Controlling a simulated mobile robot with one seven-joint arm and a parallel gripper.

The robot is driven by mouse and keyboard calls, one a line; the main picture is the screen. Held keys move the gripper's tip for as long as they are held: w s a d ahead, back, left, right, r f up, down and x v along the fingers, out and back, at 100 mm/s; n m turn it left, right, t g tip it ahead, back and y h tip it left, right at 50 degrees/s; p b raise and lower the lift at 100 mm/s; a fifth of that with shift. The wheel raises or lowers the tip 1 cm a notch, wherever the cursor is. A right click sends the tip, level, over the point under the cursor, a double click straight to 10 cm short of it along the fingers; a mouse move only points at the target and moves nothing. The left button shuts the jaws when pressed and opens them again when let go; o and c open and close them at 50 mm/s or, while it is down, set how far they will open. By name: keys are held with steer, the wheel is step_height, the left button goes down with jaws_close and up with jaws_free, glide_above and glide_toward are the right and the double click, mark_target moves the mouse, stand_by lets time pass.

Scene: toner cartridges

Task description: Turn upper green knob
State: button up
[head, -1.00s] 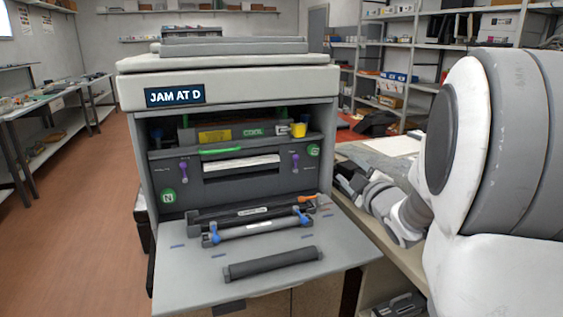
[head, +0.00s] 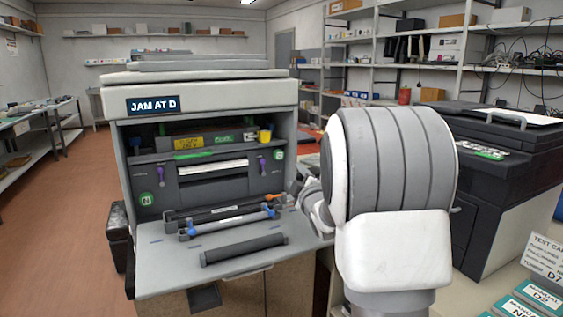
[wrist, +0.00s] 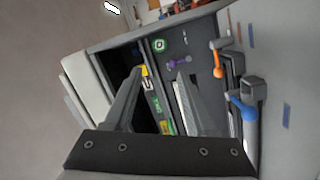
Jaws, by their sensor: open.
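The upper green knob (head: 278,153) is a round green disc on the dark inner panel of the open printer, near its right edge. In the wrist view the upper green knob (wrist: 159,45) shows beyond the fingertips. A lower green knob (head: 146,198) sits at the panel's left. My gripper (wrist: 160,75) is open and empty, its two fingers pointing toward the printer's inside, apart from the knob. In the head view my arm hides the gripper.
The printer's lowered door (head: 220,276) carries a loose dark roller (head: 244,249) and a blue-ended roller (head: 230,222). Purple levers (head: 262,164) and an orange lever (head: 278,197) are near the knob. A second dark printer (head: 505,180) stands at right.

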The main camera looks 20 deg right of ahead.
mark_target(280, 155)
steer(key=w+d, duration=0.1)
steer(key=w, duration=0.4)
steer(key=w+d, duration=0.1)
steer(key=w, duration=0.5)
steer(key=w+d+b, duration=0.1)
steer(key=w, duration=0.5)
steer(key=shift+w, duration=0.1)
steer(key=shift+a, duration=0.1)
jaws_close()
steer(key=shift+r, duration=0.1)
